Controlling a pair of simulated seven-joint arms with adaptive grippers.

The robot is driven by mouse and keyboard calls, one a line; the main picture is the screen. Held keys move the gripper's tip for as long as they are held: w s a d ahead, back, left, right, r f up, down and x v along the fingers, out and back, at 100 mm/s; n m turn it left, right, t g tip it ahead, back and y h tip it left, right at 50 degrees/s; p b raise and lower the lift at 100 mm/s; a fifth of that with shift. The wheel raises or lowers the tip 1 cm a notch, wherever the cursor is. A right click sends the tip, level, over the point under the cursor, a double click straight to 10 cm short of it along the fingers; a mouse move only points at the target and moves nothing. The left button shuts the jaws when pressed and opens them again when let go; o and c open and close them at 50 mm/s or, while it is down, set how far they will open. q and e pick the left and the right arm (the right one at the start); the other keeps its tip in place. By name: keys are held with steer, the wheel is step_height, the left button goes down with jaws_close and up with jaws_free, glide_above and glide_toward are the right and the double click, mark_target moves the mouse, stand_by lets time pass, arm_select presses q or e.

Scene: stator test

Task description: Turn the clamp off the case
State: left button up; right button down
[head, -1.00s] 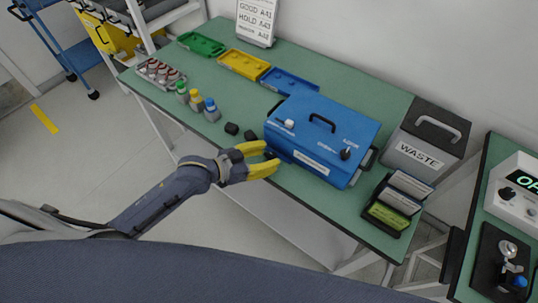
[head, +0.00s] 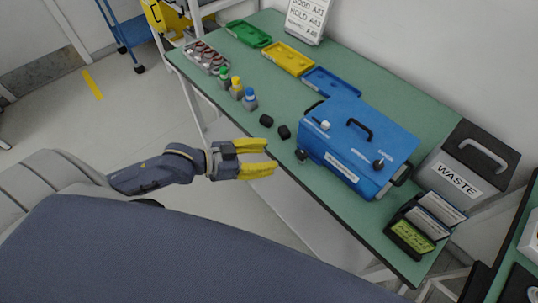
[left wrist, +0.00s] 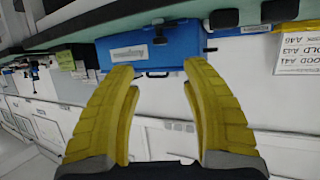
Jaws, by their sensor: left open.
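A black fitting (head: 403,175) is at the right side. My left gripper (head: 271,157), with yellow fingers, is open and empty, left of the case and apart from it. In the left wrist view the case (left wrist: 125,50) appears beyond the open fingers. My right gripper is not in view.
Two small black blocks (head: 284,131) and several capped bottles (head: 237,88) stand left of the case. Green, yellow and blue trays (head: 330,82) lie behind. A grey WASTE bin (head: 465,168) and a card holder (head: 420,226) stand to the right.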

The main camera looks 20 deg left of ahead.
arm_select(q)
steer(key=m+g+h, duration=0.2)
steer(key=m, duration=0.1)
glide_toward(301, 153)
steer(key=x, duration=0.9)
steer(key=shift+d+f, duration=0.1)
steer(key=shift+d, duration=0.05)
stand_by(1.5)
steer(key=shift+c, duration=0.2)
jaws_close()
stand_by(0.4)
